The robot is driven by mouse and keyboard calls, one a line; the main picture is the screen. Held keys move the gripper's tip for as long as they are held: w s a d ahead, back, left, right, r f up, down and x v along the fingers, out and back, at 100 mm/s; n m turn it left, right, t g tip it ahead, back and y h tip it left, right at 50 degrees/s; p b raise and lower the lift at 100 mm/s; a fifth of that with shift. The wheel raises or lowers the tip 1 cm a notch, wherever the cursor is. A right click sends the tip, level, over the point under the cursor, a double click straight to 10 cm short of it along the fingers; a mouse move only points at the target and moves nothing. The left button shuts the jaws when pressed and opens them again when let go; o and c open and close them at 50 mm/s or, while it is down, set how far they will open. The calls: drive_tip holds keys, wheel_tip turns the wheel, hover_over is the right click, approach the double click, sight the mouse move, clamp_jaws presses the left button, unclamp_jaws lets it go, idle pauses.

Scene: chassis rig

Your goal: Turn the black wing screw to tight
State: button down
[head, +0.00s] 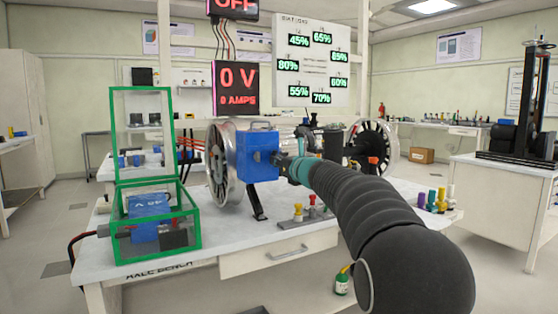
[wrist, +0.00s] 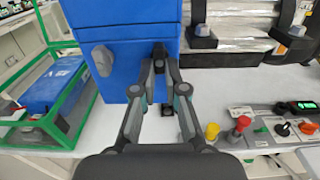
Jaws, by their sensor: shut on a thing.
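The black wing screw (wrist: 159,52) is on the face of a blue box (wrist: 124,22), and only its dark top shows between my fingertips. My gripper (wrist: 159,68) is closed on it, one finger at each side. The blue box also shows in the head view (head: 258,150), mounted on the bench beside a large metal wheel (head: 221,165). In that view my arm comes in from the lower right and my gripper (head: 283,160) meets the right side of the box. The screw is hidden there. How tight it is cannot be told.
A grey knob (wrist: 103,59) sits left of my gripper on the box. A green-framed case (head: 123,215) with a blue battery (head: 149,205) stands at left. Red (wrist: 236,130) and yellow (wrist: 212,131) knobs stand to the right. A display (head: 236,87) reads 0 V.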

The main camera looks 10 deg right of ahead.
drive_tip(key=shift+f, duration=0.1)
idle(0.3)
drive_tip(key=c, duration=1.2)
unclamp_jaws()
drive_tip(key=shift+s, duration=0.1)
drive_tip(key=v, duration=1.2)
